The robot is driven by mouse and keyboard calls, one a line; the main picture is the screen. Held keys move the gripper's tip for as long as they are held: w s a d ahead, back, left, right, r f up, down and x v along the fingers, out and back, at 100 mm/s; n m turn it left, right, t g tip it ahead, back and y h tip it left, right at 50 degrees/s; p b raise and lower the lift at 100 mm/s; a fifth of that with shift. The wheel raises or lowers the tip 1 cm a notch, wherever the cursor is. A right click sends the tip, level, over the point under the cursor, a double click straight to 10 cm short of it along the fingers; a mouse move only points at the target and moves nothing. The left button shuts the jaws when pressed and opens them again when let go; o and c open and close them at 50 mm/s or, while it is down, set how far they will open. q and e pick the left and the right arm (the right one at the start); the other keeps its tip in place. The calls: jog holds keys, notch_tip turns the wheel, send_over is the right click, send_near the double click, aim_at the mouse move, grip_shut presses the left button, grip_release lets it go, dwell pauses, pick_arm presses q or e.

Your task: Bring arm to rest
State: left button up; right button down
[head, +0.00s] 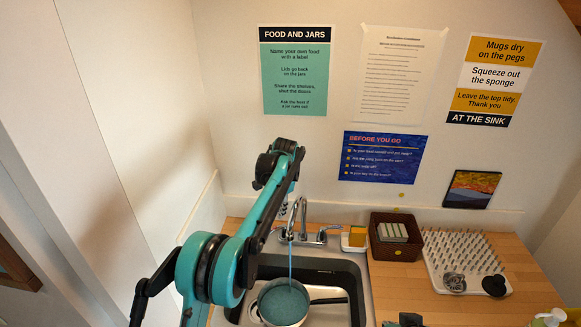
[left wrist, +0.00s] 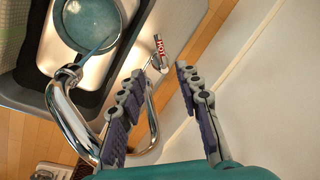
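My left arm reaches in from the left to the tap (head: 299,215) at the back of the sink. In the left wrist view my left gripper (left wrist: 158,88) is open, its two fingers apart with nothing between the pads. The hot tap lever (left wrist: 159,55), marked HOT, is just beyond the fingertips. In the head view the wrist hides most of this gripper. A thin bluish stream runs from the spout into a round pan (head: 284,304) in the sink. A small dark part at the bottom edge of the head view may be my right gripper, but it is cut off.
The steel sink (head: 364,283) is set in a wooden counter (head: 400,280). To its right are a yellow sponge (head: 357,236), a brown box (head: 396,253), a white peg rack (head: 440,284) and a leaning picture (head: 471,189). A wall closes the left side.

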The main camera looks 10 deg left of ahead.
pick_arm(q)
jog(key=s+a+r+n+t+h+b, duration=0.1)
jog(key=s+a+r+n+b, duration=0.15)
jog(key=s, duration=0.65)
jog(key=s+a+r+n+t+b, duration=0.15)
jog(key=s+b, duration=0.25)
jog(key=s, duration=0.5)
jog(key=s+f+n+t+b, duration=0.1)
jog(key=s+f+n+b, duration=0.1)
jog(key=s+f, duration=0.5)
jog(key=s+a+f+n+t+b, duration=0.1)
jog(key=s+f, duration=0.6)
jog(key=s, duration=0.8)
jog(key=n+t+b, duration=0.1)
jog(key=n+b, duration=0.1)
jog(key=b, duration=0.1)
jog(key=shift+h, duration=0.3)
jog(key=shift+a, duration=0.1)
